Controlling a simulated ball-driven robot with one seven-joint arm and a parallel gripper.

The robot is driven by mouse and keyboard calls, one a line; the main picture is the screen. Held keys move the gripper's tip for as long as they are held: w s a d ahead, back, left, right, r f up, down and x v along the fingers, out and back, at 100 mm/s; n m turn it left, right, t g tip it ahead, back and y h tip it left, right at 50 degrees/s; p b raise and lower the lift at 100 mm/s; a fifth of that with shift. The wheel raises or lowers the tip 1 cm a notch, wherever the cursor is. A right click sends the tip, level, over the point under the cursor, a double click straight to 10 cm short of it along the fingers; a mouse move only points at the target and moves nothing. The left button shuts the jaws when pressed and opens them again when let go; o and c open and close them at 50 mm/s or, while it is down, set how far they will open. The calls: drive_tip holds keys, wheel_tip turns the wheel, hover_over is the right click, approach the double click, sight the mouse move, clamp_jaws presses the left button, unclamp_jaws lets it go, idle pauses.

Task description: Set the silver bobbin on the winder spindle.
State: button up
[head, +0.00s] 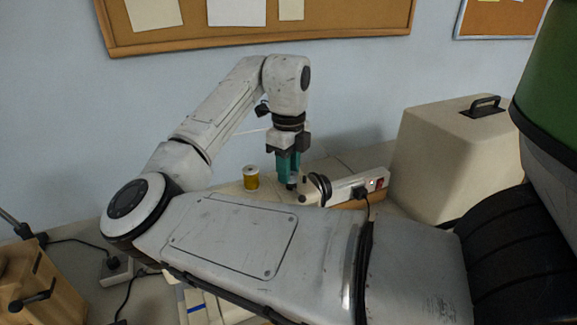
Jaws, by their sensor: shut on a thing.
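My gripper (290,178) points down with teal fingers and is shut on a small silvery piece, which I take to be the silver bobbin (292,179); only a sliver of it shows between the fingertips. Just to the right and below is a white machine (346,190) with a black wheel and a red switch, apparently the winder. The fingertips are close to its left end. The spindle is hidden or too small to make out, so I cannot tell whether the bobbin touches it.
A large cream case (450,160) with a black handle stands to the right. A wooden box (32,285) and cables are at the lower left. My arm hides much of the table.

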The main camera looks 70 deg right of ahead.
drive_tip(key=shift+f, duration=0.35)
drive_tip(key=o, duration=1.1)
wheel_tip(320, 180, up, 11)
drive_tip(key=shift+f, duration=0.1)
idle(0.4)
